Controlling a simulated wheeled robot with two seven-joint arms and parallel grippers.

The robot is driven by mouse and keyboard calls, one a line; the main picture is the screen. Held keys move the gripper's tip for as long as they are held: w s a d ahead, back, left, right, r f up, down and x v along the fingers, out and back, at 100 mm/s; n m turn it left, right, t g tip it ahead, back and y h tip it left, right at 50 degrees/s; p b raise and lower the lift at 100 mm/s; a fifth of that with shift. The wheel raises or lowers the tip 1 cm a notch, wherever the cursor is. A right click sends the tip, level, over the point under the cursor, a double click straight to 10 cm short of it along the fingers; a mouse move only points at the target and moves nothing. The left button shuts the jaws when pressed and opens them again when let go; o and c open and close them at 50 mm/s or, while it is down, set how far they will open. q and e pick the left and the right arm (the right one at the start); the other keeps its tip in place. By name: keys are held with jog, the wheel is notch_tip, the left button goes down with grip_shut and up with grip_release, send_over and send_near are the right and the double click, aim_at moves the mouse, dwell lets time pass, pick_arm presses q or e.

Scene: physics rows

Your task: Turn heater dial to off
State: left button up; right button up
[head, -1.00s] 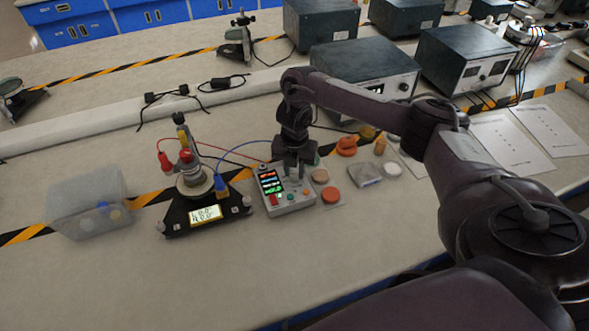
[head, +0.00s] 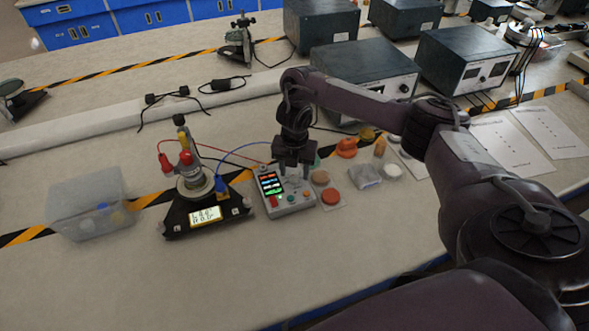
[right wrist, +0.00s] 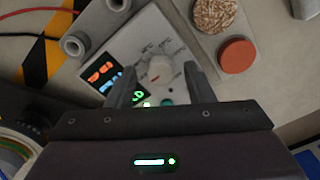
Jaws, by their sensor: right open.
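The heater control box (head: 291,209) is a small light-grey unit with a lit multi-coloured display (head: 270,184), standing on the bench. My right gripper (head: 293,173) points down over the far part of the box. In the right wrist view the open fingers (right wrist: 160,78) stand on either side of the dial, with a gap to it; I cannot tell their exact height. In the head view the gripper hides the dial. My left gripper is not in view.
Left of the box stands a black triangular stand (head: 178,222) with its own display and a red and a blue cable. A clear bin (head: 85,203) is farther left. Orange and tan discs (head: 331,196) lie close on the right. The front bench is clear.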

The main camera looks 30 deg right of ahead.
aim_at(295, 174)
notch_tip(295, 174, up, 8)
jog(key=p, duration=0.2)
jog(key=shift+f+p, duration=0.25)
jog(key=shift+p, duration=0.15)
jog(key=shift+f, duration=0.1)
